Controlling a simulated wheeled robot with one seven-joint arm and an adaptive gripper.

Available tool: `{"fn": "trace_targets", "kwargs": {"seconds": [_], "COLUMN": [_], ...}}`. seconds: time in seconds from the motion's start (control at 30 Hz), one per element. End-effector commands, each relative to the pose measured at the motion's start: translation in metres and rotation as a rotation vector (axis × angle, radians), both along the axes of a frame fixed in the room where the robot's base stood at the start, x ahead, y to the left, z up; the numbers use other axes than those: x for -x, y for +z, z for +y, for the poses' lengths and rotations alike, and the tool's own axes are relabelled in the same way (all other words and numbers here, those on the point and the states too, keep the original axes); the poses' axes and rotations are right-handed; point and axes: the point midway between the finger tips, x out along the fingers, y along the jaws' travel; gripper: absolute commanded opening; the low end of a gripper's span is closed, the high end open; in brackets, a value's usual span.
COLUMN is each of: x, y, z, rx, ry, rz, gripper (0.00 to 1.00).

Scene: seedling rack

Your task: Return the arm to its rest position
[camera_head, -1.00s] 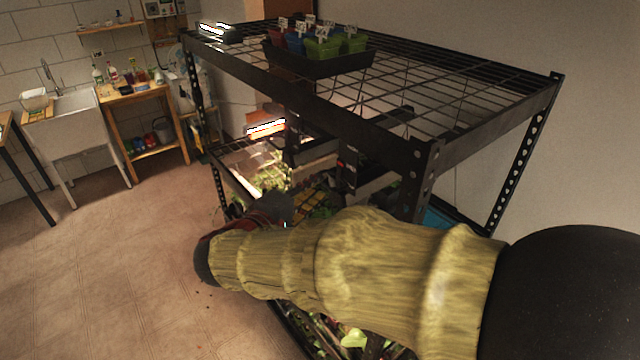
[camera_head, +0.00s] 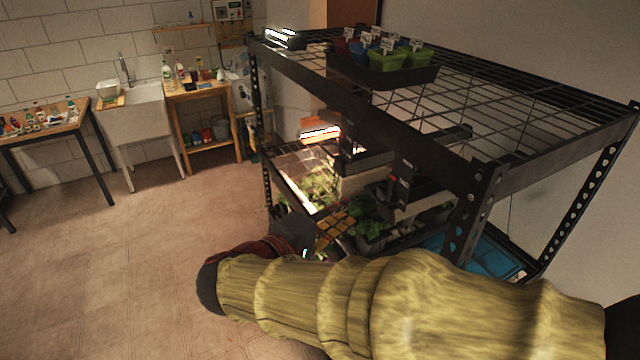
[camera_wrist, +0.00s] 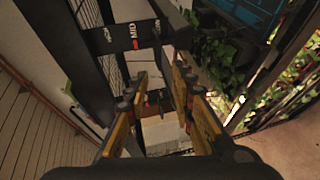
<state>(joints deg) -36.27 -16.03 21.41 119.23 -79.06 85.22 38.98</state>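My arm, in a yellowish ribbed sleeve (camera_head: 330,300), reaches from the lower right of the head view to in front of the rack. Its wrist end is red and dark. The fingers are not clear there. In the wrist view my gripper (camera_wrist: 160,82) shows two yellow-and-black fingers, apart, with nothing between them. Beyond the fingers are a black rack part with a "MID" label (camera_wrist: 134,36) and a pale block-like surface (camera_wrist: 165,130).
The black metal rack (camera_head: 480,180) stands close behind and right of my arm. A dark tray (camera_head: 410,76) of labelled pots is on its top. Lit seedlings (camera_head: 318,188) are on a lower level. Open floor (camera_head: 110,270) lies left. A sink (camera_head: 140,112) and tables stand at the back.

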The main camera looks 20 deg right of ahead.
Motion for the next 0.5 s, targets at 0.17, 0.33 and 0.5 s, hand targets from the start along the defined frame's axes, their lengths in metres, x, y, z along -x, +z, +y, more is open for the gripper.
{"fn": "trace_targets", "kwargs": {"seconds": [0.17, 0.33, 0.5], "x": [-0.002, 0.015, 0.069], "y": [-0.002, -0.059, -0.125], "z": [0.002, 0.009, 0.018], "rx": [0.016, -0.068, -0.323], "ry": [0.016, 0.053, 0.069], "rz": [0.035, 0.263, 0.491], "gripper": [0.24, 0.24, 0.24]}}
